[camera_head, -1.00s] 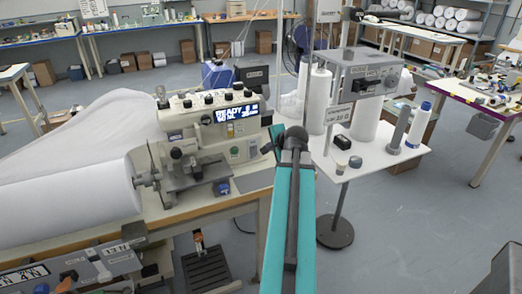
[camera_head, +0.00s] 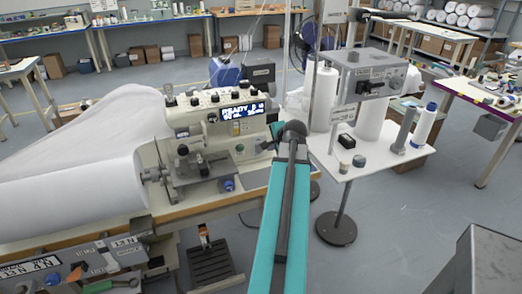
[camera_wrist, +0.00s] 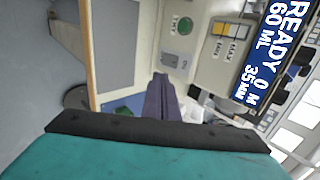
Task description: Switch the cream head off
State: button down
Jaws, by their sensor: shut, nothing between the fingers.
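The cream head (camera_head: 205,125) is a cream sewing machine on a wood-edged table, with dark knobs along its top. Its lit blue display (camera_head: 242,112) reads READY, and the display also shows large in the wrist view (camera_wrist: 270,50). In the wrist view a round green button (camera_wrist: 184,26) sits on the cream front, beside a yellow MIN/MAX window (camera_wrist: 224,44). My gripper (camera_wrist: 160,80) is shut and empty, its dark fingers pointing at the machine's front below the green button.
White fabric (camera_head: 70,170) lies over the table at left. A white side table (camera_head: 375,158) with thread cones and a grey control box (camera_head: 372,80) stands close to the right of my arm. A grey box (camera_head: 480,262) is at the lower right.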

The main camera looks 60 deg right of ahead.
jog(key=shift+d, duration=0.15)
jog(key=p, duration=0.3)
send_near(259, 150)
notch_tip(259, 150, down, 3)
jog(key=w+d, duration=0.1)
jog(key=shift+w+d+f+p, duration=0.25)
jog(key=shift+w+d+f, duration=0.15)
jog(key=shift+w, duration=0.15)
jog(key=shift+w+d+f+p, duration=0.25)
jog(key=shift+w+d+f, duration=0.1)
jog(key=shift+w, duration=0.25)
